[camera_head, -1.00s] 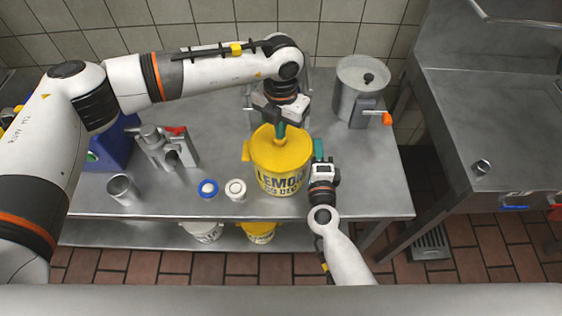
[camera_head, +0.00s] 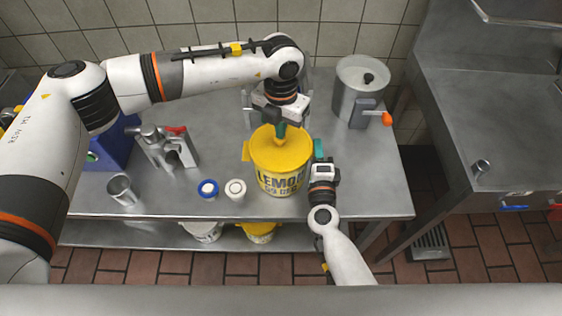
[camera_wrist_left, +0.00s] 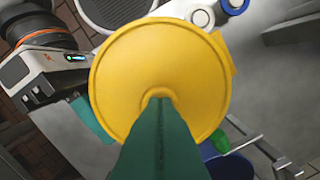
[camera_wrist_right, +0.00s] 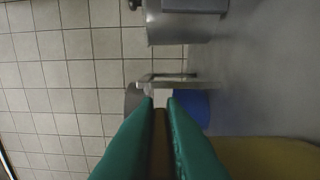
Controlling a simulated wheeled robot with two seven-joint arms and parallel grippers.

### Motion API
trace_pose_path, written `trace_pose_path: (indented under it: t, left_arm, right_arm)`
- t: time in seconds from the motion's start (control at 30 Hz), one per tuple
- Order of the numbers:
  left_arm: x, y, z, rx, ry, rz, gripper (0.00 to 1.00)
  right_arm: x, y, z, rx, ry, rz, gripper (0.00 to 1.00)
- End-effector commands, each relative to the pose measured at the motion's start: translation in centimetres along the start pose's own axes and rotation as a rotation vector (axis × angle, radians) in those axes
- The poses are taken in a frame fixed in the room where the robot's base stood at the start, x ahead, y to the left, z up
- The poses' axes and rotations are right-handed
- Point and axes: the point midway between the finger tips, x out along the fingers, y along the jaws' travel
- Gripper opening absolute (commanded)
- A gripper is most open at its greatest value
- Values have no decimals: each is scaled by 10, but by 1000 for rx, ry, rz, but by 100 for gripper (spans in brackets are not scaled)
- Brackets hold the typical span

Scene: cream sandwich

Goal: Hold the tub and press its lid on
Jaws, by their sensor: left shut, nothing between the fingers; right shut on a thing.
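The yellow tub (camera_head: 270,181) with dark lettering stands upright near the table's front edge. Its round yellow lid (camera_head: 268,150) covers the top and also fills the middle of the left wrist view (camera_wrist_left: 125,70). I cannot tell whether the lid is fully seated. My left gripper (camera_head: 281,131) is shut and empty, pointing down with its green fingertips at the lid's centre; contact is hard to judge. My right gripper (camera_head: 319,155) is at the tub's right side, its fingers shut on a narrow brownish-yellow part of it, seen between them in the right wrist view.
A blue-ringed white piece (camera_head: 208,188) and a small white piece (camera_head: 236,189) lie left of the tub. A metal cup (camera_head: 122,189), a grey device with a red part (camera_head: 168,148) and a metal pot (camera_head: 361,92) stand farther out. The table (camera_head: 370,185) is clear at right.

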Motion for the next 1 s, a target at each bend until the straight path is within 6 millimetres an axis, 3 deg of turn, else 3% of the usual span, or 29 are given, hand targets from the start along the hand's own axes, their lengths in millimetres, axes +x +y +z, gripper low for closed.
trace_pose_path:
  t: [1.0]
  left_arm:
    - [-61, 0, 0, 0, 1, 0, 0]
  right_arm:
    - [0, -1, 0, 0, 1, -2, 0]
